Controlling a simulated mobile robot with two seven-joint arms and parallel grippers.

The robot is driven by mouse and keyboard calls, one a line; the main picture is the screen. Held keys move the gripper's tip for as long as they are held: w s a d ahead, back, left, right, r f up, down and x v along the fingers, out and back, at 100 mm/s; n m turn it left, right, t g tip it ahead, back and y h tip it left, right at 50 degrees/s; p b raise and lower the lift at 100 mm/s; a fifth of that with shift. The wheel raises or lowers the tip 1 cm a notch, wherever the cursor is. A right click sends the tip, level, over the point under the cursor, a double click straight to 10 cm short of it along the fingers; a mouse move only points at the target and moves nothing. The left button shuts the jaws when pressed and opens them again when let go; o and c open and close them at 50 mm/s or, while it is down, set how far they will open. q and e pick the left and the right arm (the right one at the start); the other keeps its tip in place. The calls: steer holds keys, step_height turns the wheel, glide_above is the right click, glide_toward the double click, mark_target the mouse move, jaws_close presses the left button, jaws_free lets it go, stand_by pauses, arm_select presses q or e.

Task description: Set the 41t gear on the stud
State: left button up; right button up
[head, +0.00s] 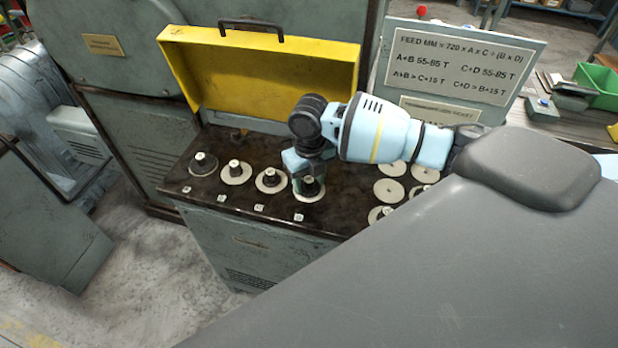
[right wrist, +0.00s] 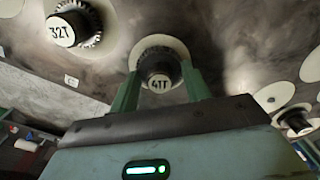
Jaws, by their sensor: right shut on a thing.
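The 41t gear (right wrist: 160,82) is dark with a pale hub face marked "41T". In the right wrist view it sits between the two green fingers of my right gripper (right wrist: 160,90), which is shut on it. A cream disc (right wrist: 155,45) lies behind the gear. In the head view my right gripper (head: 308,176) reaches down over the gear (head: 310,187) at the right end of the front row. I cannot tell whether the gear rests on the disc or is slightly raised. I cannot make out the stud clearly. My left gripper is out of view.
Several other gears stand on discs on the dark bench top (head: 225,200), including one marked 32T (right wrist: 62,30). A raised yellow cover (head: 265,80) stands behind, and a sign board (head: 455,65) at the back right.

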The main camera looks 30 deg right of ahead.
steer(key=o, duration=1.1)
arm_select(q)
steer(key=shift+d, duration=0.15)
arm_select(e)
steer(key=shift+o, duration=0.7)
steer(key=shift+f, duration=0.1)
step_height(320, 180, up, 7)
steer(key=shift+f, duration=0.2)
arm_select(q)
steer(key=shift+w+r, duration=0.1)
arm_select(e)
steer(key=shift+r, duration=0.7)
steer(key=shift+r, duration=0.1)
